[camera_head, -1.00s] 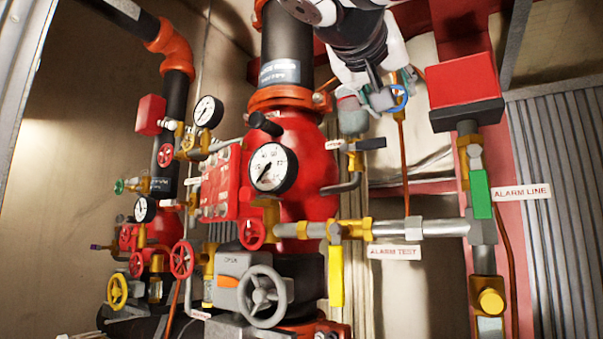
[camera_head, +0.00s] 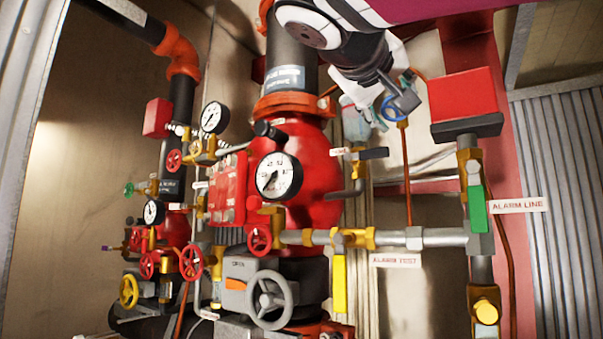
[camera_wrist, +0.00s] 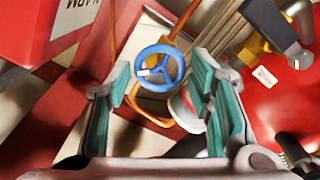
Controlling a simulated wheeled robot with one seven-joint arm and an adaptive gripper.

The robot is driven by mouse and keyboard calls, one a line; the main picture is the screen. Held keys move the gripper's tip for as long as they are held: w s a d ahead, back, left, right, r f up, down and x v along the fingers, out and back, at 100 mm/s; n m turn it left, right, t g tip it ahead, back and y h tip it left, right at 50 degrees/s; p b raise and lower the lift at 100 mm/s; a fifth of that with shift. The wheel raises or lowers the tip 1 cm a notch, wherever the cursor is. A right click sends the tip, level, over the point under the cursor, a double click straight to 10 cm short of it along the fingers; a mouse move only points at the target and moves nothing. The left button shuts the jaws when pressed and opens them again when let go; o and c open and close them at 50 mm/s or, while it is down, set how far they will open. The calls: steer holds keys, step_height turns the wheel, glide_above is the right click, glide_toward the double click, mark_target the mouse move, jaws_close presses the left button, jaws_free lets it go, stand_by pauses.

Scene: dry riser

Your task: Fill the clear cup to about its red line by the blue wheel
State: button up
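The small blue wheel (camera_head: 394,108) is at the upper right of centre in the head view, partly covered by my gripper (camera_head: 398,98). In the wrist view the blue wheel (camera_wrist: 158,66) faces me, just beyond and between the tips of my gripper (camera_wrist: 163,82). The teal-padded fingers are wide apart, with nothing between them but the view of the wheel. A pale, see-through-looking vessel (camera_head: 355,123) hangs left of the wheel, partly behind my gripper; it may be the clear cup. I cannot make out a red line or a water level.
A red box (camera_head: 464,97) stands close right of the wheel, above a green-handled valve (camera_head: 478,209). A black-handled valve (camera_head: 373,153) is below left. A large red valve body (camera_head: 312,160) with a gauge (camera_head: 279,176) fills the middle. A copper tube (camera_head: 406,175) runs down below the wheel.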

steer(key=shift+o, duration=0.2)
steer(key=v, duration=1.2)
stand_by(0.4)
